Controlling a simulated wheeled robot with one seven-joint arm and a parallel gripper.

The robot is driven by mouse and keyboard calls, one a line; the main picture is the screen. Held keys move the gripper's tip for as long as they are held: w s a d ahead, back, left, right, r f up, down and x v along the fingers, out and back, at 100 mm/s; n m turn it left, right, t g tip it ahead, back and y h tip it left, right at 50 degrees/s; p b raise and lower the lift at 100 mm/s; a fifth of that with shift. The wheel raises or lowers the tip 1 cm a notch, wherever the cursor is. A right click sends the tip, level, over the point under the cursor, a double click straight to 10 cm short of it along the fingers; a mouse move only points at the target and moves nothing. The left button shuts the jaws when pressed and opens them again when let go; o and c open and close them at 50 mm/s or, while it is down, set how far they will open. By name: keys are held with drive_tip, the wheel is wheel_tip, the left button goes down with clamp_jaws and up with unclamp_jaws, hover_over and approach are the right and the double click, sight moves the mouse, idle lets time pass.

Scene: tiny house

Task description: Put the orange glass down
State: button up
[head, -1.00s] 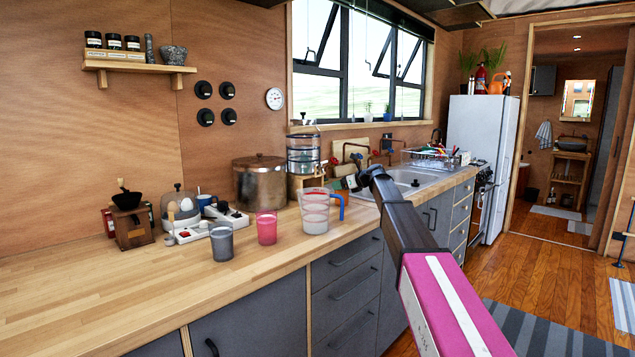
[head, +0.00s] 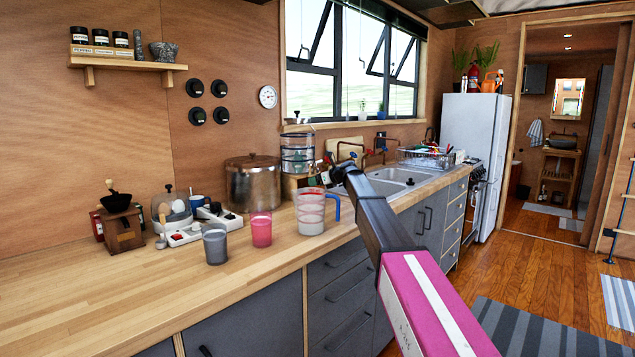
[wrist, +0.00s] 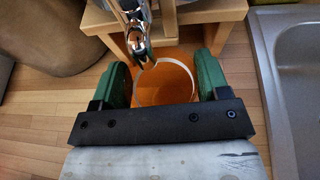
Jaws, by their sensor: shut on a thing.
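The orange glass (wrist: 172,88) shows in the wrist view between the two green fingers of my gripper (wrist: 165,72), which is shut on it. I look down on its pale round rim; a metal tap overhangs the rim's far side. In the head view my gripper (head: 325,176) is over the counter, behind the clear measuring jug and in front of the water dispenser. The jug and gripper hide most or all of the glass there. I cannot tell whether its base touches the counter.
The dispenser (head: 297,153) stands on a wooden stand (wrist: 190,18) just beyond the glass. The sink (wrist: 295,70) is at right, a large metal pot (head: 253,184) at left. The jug (head: 310,212), a pink cup (head: 261,230) and a grey cup (head: 215,244) stand nearer. The front-left counter is clear.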

drive_tip(key=o, duration=1.3)
drive_tip(key=shift+a+f, duration=0.15)
drive_tip(key=v, duration=1.2)
